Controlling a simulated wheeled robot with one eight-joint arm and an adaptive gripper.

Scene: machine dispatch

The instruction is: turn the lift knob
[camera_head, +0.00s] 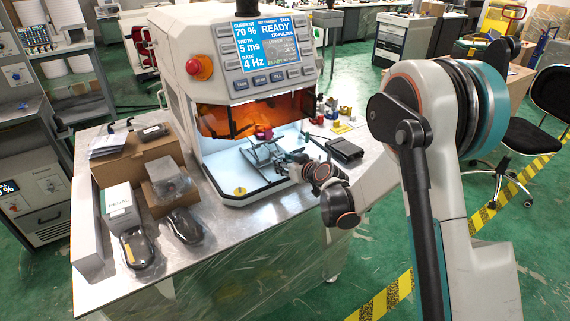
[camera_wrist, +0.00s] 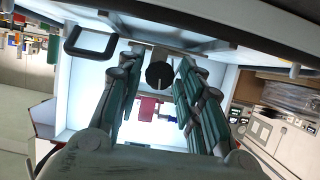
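The lift knob (camera_wrist: 160,74) is a dark round knob with a pale shaft behind it, seen nearly end-on in the wrist view. My gripper (camera_wrist: 158,66) is open, with one finger on each side of the knob. A gap shows between the knob and each finger. In the head view my gripper (camera_head: 287,160) reaches into the open front of the white machine (camera_head: 233,98), at a small metal lift stage (camera_head: 262,155). The knob cannot be made out there. A red piece (camera_head: 263,132) sits on or above the stage; a red block (camera_wrist: 148,108) also shows between the fingers in the wrist view.
An orange shield (camera_head: 225,122) hangs over the chamber opening, close above my gripper. The machine's screen (camera_head: 263,45) reads READY. A black box (camera_head: 344,149) lies right of the opening. Cardboard boxes (camera_head: 135,160) and dark devices (camera_head: 183,226) crowd the table's left side.

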